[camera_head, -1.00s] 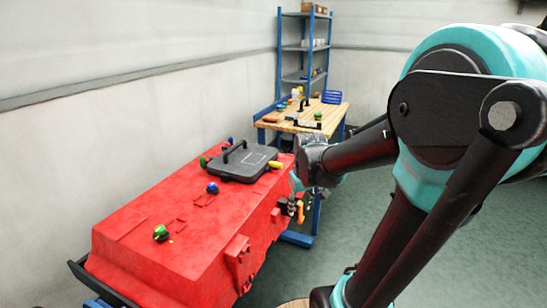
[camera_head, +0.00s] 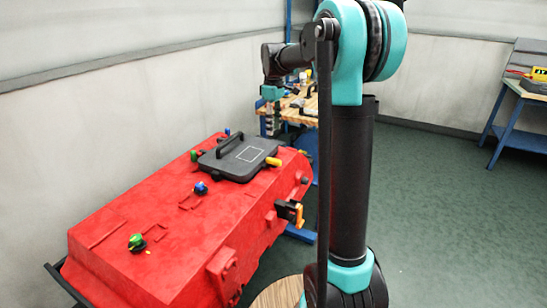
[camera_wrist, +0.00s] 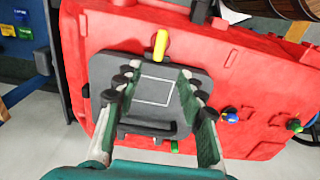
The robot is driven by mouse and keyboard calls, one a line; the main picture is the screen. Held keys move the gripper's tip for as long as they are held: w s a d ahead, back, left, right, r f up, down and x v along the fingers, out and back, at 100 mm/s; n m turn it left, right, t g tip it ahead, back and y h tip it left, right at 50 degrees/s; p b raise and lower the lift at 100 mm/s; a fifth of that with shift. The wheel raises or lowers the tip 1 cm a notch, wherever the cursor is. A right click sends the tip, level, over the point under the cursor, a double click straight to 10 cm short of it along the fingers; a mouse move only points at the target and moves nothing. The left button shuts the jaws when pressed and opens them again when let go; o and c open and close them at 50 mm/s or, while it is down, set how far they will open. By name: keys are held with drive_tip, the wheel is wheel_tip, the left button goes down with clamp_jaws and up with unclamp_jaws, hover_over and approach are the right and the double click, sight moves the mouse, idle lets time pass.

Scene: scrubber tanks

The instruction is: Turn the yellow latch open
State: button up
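The yellow latch (camera_head: 273,161) lies at the right edge of the black lid (camera_head: 228,163) on top of the red tank (camera_head: 165,235). In the wrist view the yellow latch (camera_wrist: 160,45) sits at the lid's top edge, pointing up in the picture and slightly tilted. My gripper (camera_wrist: 160,78) is open and empty. Its fingers frame the lid's white outlined rectangle, with the latch beyond the fingertips. In the head view my gripper (camera_head: 269,108) hangs pointing down, above and behind the tank's far end, apart from the latch.
An orange handle (camera_head: 298,213) juts from the tank's right side. Blue (camera_head: 200,188) and green (camera_head: 137,242) knobs stand on the tank top. A wooden workbench (camera_head: 292,105) is behind, and a blue table (camera_head: 525,98) at the far right. The floor to the right is clear.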

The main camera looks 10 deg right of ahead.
sight(274, 159)
wheel_tip(274, 159, down, 14)
idle(0.4)
drive_tip(key=shift+c, duration=0.2)
clamp_jaws()
